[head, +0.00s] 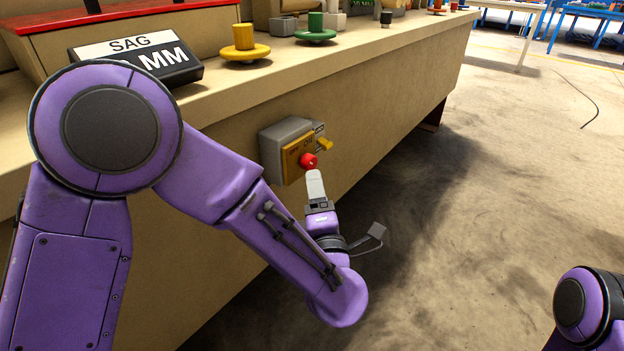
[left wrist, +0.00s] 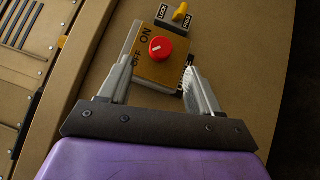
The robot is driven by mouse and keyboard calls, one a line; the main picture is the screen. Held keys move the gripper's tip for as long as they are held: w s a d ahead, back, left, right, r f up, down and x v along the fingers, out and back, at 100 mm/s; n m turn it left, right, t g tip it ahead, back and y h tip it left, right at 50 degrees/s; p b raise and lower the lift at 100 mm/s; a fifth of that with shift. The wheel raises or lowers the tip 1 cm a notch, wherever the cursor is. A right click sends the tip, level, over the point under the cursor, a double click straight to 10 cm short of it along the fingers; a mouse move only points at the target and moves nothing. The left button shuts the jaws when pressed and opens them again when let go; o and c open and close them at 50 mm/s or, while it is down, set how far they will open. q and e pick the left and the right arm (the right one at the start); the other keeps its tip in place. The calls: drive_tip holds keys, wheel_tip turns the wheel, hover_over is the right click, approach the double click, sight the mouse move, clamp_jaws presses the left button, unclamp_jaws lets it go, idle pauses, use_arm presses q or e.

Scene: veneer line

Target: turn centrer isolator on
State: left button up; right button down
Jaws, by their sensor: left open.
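The isolator is a grey box (head: 277,138) with a yellow plate (head: 294,163) on the side face of the bench. A red knob (head: 309,161) sticks out of the plate. In the left wrist view the red knob (left wrist: 161,48) has a light mark, with ON and OFF lettered beside it on the yellow plate (left wrist: 158,74). A yellow lever (head: 324,144) sits beside it, on a small plate with lettering. My left gripper (head: 315,176) is just in front of the knob. In the left wrist view my left gripper (left wrist: 162,80) is open, its fingers apart on either side of the plate, with nothing between them gripped.
The bench top (head: 228,92) carries a black and white SAG MM display (head: 136,57), a yellow knob (head: 244,43) and a green knob (head: 316,28). Blue tables (head: 587,18) stand far back.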

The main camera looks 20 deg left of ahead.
sight(311, 166)
use_arm(q)
drive_tip(key=b+x, duration=0.1)
drive_tip(key=x, duration=0.6)
drive_tip(key=shift+w+a, duration=0.2)
drive_tip(key=shift+w, duration=0.15)
